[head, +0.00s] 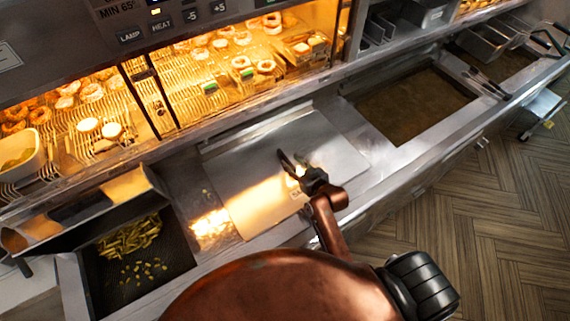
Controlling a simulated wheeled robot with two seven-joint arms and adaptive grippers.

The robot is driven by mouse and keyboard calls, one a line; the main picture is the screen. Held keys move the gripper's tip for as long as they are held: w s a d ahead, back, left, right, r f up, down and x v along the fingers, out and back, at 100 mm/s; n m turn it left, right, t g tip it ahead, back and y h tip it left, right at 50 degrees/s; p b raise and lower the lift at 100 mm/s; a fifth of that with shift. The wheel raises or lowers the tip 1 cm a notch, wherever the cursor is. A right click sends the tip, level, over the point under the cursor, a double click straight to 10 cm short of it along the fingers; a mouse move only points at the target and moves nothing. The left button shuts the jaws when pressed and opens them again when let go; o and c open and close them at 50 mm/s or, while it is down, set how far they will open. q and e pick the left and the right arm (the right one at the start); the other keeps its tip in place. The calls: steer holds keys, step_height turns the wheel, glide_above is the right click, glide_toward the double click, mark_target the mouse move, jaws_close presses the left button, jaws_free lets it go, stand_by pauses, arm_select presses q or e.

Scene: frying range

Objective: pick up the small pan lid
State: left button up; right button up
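A flat, shiny metal lid (240,165) lies on the counter in the middle of the head view, with a bright warm reflection on its lower part. I take it for the small pan lid; no handle can be made out. My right gripper (293,160) is over the lid, its dark fingers pointing up and left in the picture. A small bright gap shows between the fingers, and they hold nothing that I can see. The gripper and wrist hide part of the lid. Whether the fingers touch it cannot be told. My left gripper is not in view.
A lit warming cabinet (225,75) with onion rings and buns runs behind the counter. A dark tray of fries (105,285) is at lower left. An open fryer vat (415,105) lies to the right, with tongs (488,82) on its edge.

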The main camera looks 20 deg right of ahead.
mark_target(286, 158)
steer(key=w+f, duration=0.2)
steer(key=w, duration=0.1)
steer(key=shift+a+f, duration=0.1)
steer(key=shift+a, duration=0.1)
steer(key=shift+w+f, duration=0.35)
steer(key=shift+w, duration=0.3)
steer(key=c, duration=0.7)
jaws_close()
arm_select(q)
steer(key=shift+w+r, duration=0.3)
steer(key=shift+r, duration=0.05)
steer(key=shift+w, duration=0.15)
arm_select(e)
steer(key=shift+r, duration=0.15)
